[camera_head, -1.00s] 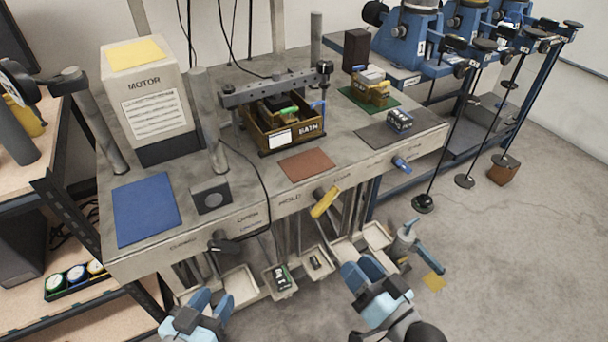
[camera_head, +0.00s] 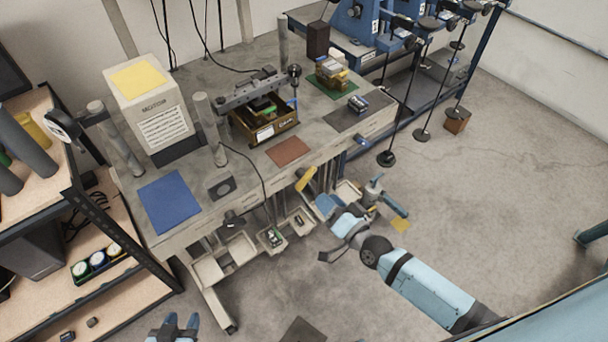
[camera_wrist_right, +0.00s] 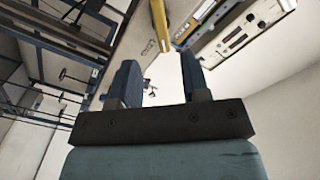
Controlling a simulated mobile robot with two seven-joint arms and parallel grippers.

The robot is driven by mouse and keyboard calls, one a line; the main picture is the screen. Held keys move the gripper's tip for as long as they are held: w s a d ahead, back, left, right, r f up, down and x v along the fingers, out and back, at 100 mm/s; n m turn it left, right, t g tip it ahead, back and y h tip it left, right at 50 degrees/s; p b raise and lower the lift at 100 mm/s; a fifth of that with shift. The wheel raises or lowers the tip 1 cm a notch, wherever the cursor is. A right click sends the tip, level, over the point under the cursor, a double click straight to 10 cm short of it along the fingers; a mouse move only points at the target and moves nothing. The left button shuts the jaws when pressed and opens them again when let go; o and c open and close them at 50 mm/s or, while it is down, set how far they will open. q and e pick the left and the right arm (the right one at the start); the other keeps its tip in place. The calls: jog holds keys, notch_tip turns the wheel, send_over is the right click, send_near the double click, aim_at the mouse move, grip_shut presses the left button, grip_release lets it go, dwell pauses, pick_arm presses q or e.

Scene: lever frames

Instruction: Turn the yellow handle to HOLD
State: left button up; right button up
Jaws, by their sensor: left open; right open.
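The yellow handle (camera_head: 305,179) sticks out from the front edge of the grey bench in the head view, slanting down to the left. The front-edge lettering is too small to read now. My right gripper (camera_head: 328,204) is open just below and right of the handle. In the right wrist view, the handle (camera_wrist_right: 160,24) lies ahead, roughly in line with the gap between the open fingers (camera_wrist_right: 158,65); I cannot tell whether they touch it. My left gripper (camera_head: 175,324) is open and empty at the bottom left, away from the bench.
A black handle (camera_head: 232,222) and a blue handle (camera_head: 361,140) sit on the same bench front. Small trays (camera_head: 240,247) hang below it. A bottle-like tool (camera_head: 373,188) stands right of my right gripper.

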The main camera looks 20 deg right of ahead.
aim_at(308, 181)
jog(key=x, duration=0.9)
jog(key=shift+w+a+p, duration=0.15)
jog(key=shift+w+p, duration=0.1)
jog(key=shift+p, duration=0.15)
jog(key=shift+c, duration=0.4)
jog(key=c, duration=0.6)
